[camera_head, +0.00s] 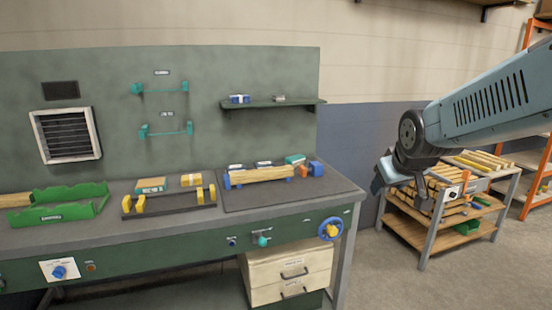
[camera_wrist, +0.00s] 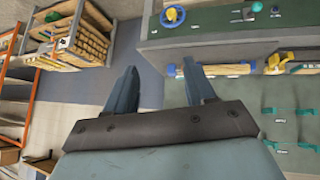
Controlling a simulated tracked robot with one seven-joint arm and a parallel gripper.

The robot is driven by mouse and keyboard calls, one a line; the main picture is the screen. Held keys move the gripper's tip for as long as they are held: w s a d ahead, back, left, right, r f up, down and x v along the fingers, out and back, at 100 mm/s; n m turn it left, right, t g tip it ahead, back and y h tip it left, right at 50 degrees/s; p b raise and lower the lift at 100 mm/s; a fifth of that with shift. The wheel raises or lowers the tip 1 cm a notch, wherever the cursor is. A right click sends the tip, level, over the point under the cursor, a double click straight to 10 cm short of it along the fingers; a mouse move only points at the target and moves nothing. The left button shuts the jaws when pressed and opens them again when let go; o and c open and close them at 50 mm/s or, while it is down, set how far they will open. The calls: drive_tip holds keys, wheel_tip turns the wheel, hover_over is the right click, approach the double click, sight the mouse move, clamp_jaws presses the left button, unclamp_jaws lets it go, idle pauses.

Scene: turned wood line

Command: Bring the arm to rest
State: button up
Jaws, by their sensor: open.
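My gripper (camera_head: 381,179) hangs in the air to the right of the green workbench (camera_head: 190,236), in front of the cart with wooden pieces. In the wrist view its two blue-grey fingers (camera_wrist: 160,88) stand apart with nothing between them. My arm reaches in from the right edge of the head view, raised above the cart. The fingertips are partly blurred against the arm in the head view.
The bench holds a wooden piece (camera_head: 258,175) on a blue fixture, a black rack (camera_head: 168,203) with yellow posts and a green tray (camera_head: 62,212). The cart (camera_head: 425,240) of wooden lengths stands right of the bench. An orange shelf (camera_head: 537,165) is at far right. Floor between bench and cart is clear.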

drive_tip(key=s+a+r+m+g, duration=0.2)
drive_tip(key=s, duration=1.3)
drive_tip(key=shift+s+a+y, duration=0.15)
drive_tip(key=shift+a+y, duration=0.1)
drive_tip(key=shift+y, duration=0.05)
